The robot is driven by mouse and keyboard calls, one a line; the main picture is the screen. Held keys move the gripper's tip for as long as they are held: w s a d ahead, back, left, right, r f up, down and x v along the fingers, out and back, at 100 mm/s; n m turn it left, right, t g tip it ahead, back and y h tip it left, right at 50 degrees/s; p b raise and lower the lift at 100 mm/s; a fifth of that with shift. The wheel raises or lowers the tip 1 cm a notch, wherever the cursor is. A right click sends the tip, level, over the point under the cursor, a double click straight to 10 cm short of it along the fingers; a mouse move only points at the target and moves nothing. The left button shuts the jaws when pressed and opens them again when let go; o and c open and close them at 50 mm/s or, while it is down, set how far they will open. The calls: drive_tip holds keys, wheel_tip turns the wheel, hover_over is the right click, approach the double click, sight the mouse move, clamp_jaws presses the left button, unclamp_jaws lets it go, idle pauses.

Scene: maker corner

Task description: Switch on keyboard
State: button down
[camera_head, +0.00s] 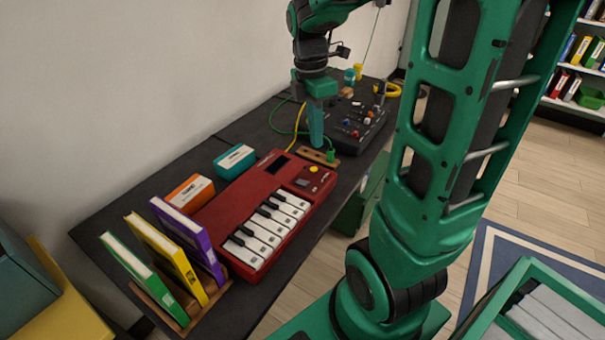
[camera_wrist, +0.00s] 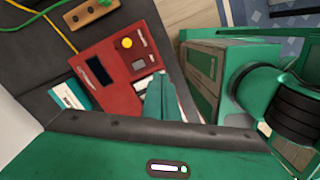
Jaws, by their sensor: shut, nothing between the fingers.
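The red keyboard (camera_head: 232,205) lies on the dark bench, its white and black keys facing the aisle. Its far end carries a yellow round knob (camera_head: 313,169), a small dark panel and a dark display. In the wrist view the keyboard (camera_wrist: 85,52) shows the yellow knob (camera_wrist: 126,43), the display (camera_wrist: 98,70) and a small grey part (camera_wrist: 138,66). My gripper (camera_head: 317,145) points down near the keyboard's far end, its green fingers shut and empty. In the wrist view the fingers (camera_wrist: 158,80) hide part of the keys; contact cannot be told.
A wooden block with a green plug (camera_head: 331,156) sits just beyond the keyboard. A black control box (camera_head: 355,125) stands farther back with cables. Orange (camera_head: 190,191) and teal (camera_head: 235,160) boxes lie behind the keyboard. Upright books (camera_head: 165,250) stand at the near end.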

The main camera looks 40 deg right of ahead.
sight(306, 184)
drive_tip(key=w+n, duration=0.1)
drive_tip(key=n, duration=0.1)
drive_tip(key=w+n, duration=0.2)
drive_tip(key=w+a+f+n, duration=0.1)
drive_tip(key=w+n, duration=0.1)
drive_tip(key=shift+w+f+n, duration=0.1)
drive_tip(key=shift+w+n, duration=0.05)
drive_tip(key=shift+n, duration=0.15)
drive_tip(key=f, duration=0.4)
drive_tip(key=s+f, duration=0.1)
drive_tip(key=f, duration=0.9)
drive_tip(key=shift+s+d, duration=0.3)
drive_tip(key=shift+s, duration=0.05)
drive_tip(key=shift+s+f, duration=0.15)
